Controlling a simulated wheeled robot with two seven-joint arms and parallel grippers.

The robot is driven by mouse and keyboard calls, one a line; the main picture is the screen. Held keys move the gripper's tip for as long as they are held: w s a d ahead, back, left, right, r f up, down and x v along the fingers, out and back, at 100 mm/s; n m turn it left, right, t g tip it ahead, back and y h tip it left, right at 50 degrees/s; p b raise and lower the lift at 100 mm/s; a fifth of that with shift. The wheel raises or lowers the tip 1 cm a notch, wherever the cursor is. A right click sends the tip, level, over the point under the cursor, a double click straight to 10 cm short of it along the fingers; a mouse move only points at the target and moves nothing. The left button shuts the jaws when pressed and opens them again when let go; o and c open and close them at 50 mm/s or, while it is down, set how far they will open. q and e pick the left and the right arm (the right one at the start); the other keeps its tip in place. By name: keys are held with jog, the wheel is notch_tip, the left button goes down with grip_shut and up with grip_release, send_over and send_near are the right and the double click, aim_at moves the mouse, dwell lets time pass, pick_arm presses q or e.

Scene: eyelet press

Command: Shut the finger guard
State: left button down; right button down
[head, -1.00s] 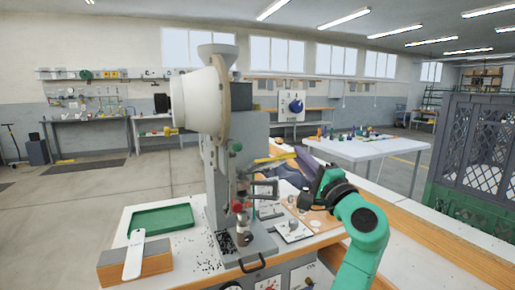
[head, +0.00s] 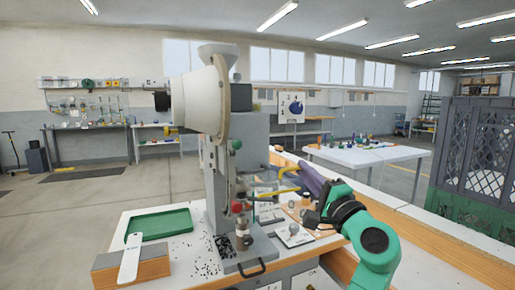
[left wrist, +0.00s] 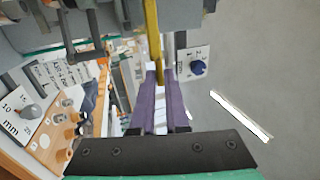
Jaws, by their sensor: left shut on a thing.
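The finger guard shows as a yellow bar frame (head: 267,192) at the front of the eyelet press (head: 222,165), beside the press column. My left gripper (head: 296,170), with purple fingers, reaches in from the lower right in the head view. In the left wrist view the purple fingers (left wrist: 159,82) are closed around the yellow bar (left wrist: 153,35). The part of the bar between the fingers is hidden. I cannot tell exactly how far the guard stands from the press tooling. My right gripper is not in view.
A green tray (head: 160,223) and a wooden block with a white strip (head: 131,262) lie left of the press base. Small dark bits are scattered nearby. A small plate with a knob (head: 293,234) lies right of the press. A dark crate (head: 482,150) stands at far right.

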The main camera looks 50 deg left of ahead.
pick_arm(q)
jog(key=shift+f+b, duration=0.3)
jog(key=shift+f, duration=0.55)
jog(key=shift+f+b, duration=0.8)
jog(key=shift+f, duration=0.1)
jog(key=shift+w+a+f+b, duration=0.1)
jog(key=shift+a+f+b, duration=0.2)
jog(key=shift+f+b, duration=0.45)
jog(key=shift+f, duration=0.1)
